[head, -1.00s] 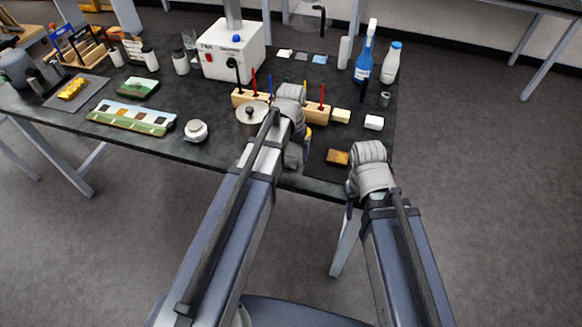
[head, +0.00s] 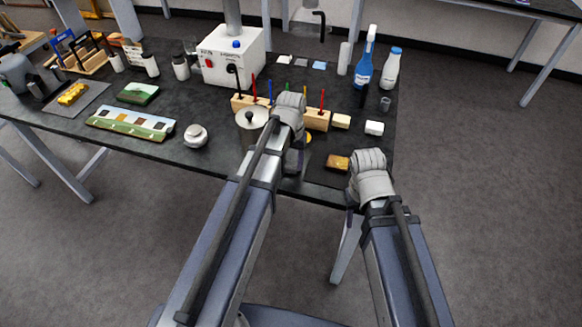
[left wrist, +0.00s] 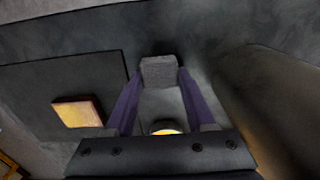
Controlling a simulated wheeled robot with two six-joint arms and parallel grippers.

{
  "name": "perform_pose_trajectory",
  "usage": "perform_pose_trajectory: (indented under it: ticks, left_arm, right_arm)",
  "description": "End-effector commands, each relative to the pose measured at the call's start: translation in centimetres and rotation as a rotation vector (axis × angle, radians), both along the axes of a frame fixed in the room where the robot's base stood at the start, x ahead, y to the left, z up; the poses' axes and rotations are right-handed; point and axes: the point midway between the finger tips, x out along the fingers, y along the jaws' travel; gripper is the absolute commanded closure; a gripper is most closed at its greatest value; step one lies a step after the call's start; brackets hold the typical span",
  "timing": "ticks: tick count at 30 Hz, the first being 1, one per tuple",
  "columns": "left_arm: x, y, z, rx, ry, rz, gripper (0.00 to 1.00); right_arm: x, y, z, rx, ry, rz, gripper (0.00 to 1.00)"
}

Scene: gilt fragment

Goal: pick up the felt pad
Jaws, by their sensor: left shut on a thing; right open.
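The felt pad (left wrist: 158,72) is a small grey block between the tips of two purple fingers in the left wrist view. My left gripper (left wrist: 157,78) is shut on it, with a finger on either side. In the head view my left gripper (head: 293,162) is over the front of the dark table; the wrist hides the pad there. My right gripper (head: 351,196) is at the table's front right edge, open, its fingers mostly hidden by its wrist.
A gilt brown block (head: 338,162) lies on a dark mat between the arms. A yellow disc (head: 308,138) lies by my left wrist.

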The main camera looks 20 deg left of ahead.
Motion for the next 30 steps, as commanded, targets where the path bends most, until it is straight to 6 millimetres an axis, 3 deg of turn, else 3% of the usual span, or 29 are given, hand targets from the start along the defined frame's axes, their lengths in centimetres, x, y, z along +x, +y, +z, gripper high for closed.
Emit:
perform_pose_trajectory:
  ticks: [5,17,30]
  left_arm:
    - [0.0,0.0,0.0,0.000,0.000,0.000,1.00]
    - [0.0,0.0,1.0,0.000,0.000,0.000,1.00]
    - [0.0,0.0,7.0,0.001,0.001,0.001,1.00]
  right_arm:
    - [0.0,0.0,0.0,0.000,0.000,0.000,0.50]
    - [0.0,0.0,1.0,0.000,0.000,0.000,0.50]
    - [0.0,0.0,7.0,0.000,0.000,0.000,0.50]
